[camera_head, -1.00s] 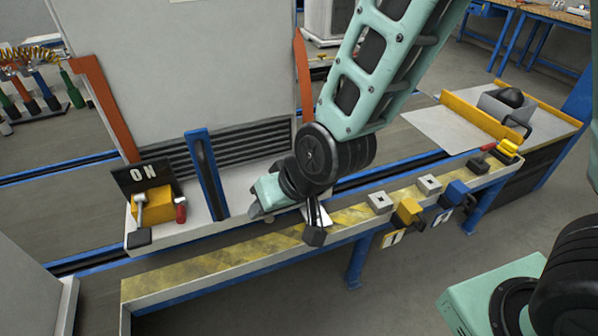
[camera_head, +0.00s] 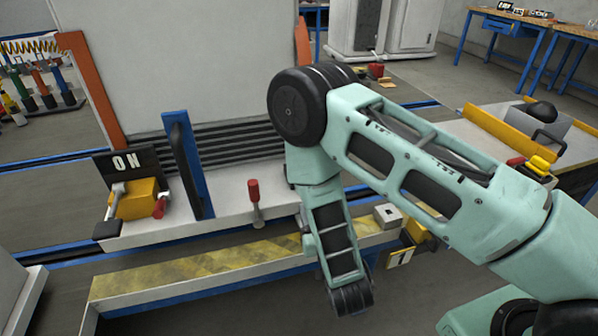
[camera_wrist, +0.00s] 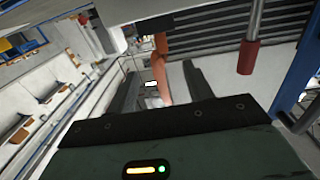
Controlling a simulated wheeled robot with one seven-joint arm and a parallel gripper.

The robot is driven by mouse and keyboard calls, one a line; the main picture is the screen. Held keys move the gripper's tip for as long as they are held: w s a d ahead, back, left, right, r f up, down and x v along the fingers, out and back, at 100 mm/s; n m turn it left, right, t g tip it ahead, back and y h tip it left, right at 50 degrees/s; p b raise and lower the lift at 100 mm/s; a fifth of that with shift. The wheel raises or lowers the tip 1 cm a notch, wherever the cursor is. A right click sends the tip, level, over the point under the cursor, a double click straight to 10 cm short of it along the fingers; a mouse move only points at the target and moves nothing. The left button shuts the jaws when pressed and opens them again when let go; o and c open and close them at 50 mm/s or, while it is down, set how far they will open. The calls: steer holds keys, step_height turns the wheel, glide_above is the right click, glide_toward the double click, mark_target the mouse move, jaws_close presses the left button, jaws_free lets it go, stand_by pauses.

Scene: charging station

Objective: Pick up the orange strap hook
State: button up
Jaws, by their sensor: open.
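My gripper (camera_wrist: 160,82) is open in the wrist view, with its two dark fingers apart and nothing clearly held. An orange strip (camera_wrist: 159,62) shows behind and between the fingers. I cannot tell whether it is the strap hook or the orange edge of the cabinet. In the head view the fingers are not visible; my own arm covers the area right of the middle. No orange strap hook can be made out there with certainty.
A red-handled lever (camera_head: 254,192) stands on the white ledge; its red handle also shows in the wrist view (camera_wrist: 248,57). A blue post (camera_head: 189,165) stands left of it, beside a yellow block (camera_head: 137,198) and an ON sign (camera_head: 126,163). A yellow-striped rail (camera_head: 200,264) runs in front.

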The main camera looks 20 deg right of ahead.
steer(key=w, duration=1.1)
steer(key=w+d, duration=0.1)
steer(key=w, duration=0.5)
steer(key=shift+w+r+p, duration=0.1)
steer(key=shift+p, duration=0.2)
jaws_close()
